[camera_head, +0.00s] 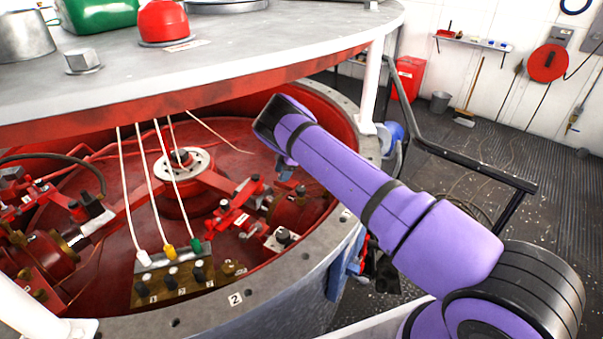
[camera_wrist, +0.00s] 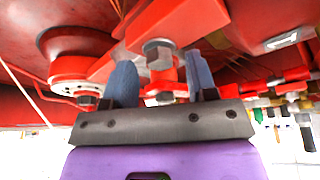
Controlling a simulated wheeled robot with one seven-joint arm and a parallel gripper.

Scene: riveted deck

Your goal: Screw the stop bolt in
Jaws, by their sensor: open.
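In the wrist view, a grey hex-headed bolt (camera_wrist: 158,50) sits at a red bracket (camera_wrist: 190,22), and it looks like the stop bolt. Its head lies between the lines of my two fingers, beyond their tips. A second hex head (camera_wrist: 160,98) shows lower, between the fingers. How far the bolt is screwed in cannot be told. My gripper (camera_wrist: 162,76) is open, its two blue-grey fingers apart with nothing held. In the head view my gripper (camera_head: 286,172) hangs inside the red tub, above the red linkage (camera_head: 238,205); its fingers are small and partly hidden by my wrist.
Several pale cords hang to a connector block (camera_head: 172,285) with white, yellow and green plugs. The tub's grey rim (camera_head: 312,255) lies below my forearm. A red hub (camera_head: 180,165) stands left of my gripper.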

